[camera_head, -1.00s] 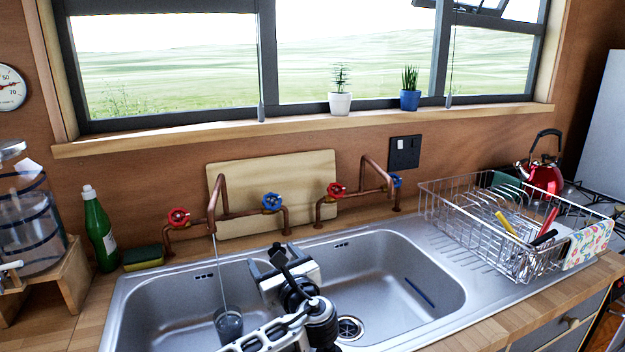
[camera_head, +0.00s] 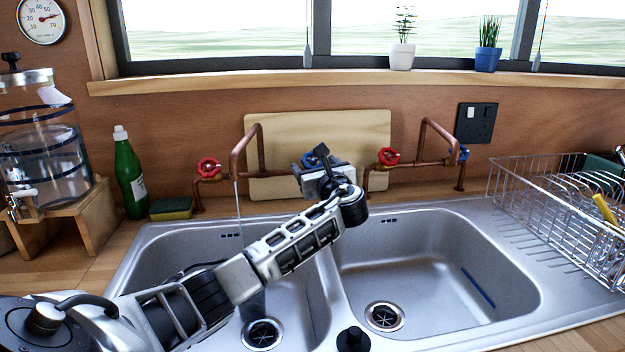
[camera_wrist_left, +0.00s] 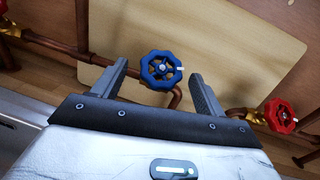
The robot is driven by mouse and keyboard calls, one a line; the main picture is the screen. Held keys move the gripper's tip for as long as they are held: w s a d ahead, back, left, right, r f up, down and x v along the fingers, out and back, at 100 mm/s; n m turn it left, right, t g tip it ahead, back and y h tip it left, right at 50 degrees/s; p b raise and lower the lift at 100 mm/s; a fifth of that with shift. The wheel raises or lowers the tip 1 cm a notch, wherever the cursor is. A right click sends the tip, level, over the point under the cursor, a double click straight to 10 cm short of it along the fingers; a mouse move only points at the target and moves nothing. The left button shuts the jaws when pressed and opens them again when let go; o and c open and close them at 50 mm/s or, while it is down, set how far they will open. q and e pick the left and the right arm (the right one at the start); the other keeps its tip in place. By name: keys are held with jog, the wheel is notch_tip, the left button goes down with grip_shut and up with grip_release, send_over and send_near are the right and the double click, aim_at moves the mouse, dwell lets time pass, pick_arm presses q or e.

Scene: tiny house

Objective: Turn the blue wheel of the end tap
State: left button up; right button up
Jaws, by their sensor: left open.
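My left gripper (camera_head: 318,166) is at the blue wheel (camera_head: 309,158) of the left copper tap, and partly hides it in the head view. In the left wrist view, the blue wheel (camera_wrist_left: 161,70) appears between the two open fingers of my left gripper (camera_wrist_left: 157,72), with a gap on each side. I cannot tell its exact depth between them. This tap also has a red wheel (camera_head: 208,168), and a thin stream of water falls from its spout. The right copper tap has a red wheel (camera_head: 388,157) and a blue wheel (camera_head: 463,153). My right gripper is not in view.
A wooden board (camera_head: 365,128) leans on the wall behind the taps. The double sink (camera_head: 440,260) lies below. A green bottle (camera_head: 129,175) and a sponge (camera_head: 171,209) stand left; a wire dish rack (camera_head: 560,215) stands right.

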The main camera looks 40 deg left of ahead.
aim_at(314, 164)
pick_arm(q)
jog(key=shift+b+x, duration=0.6)
jog(key=shift+x, duration=0.6)
jog(key=shift+w+a, duration=0.25)
jog(key=shift+c, duration=0.3)
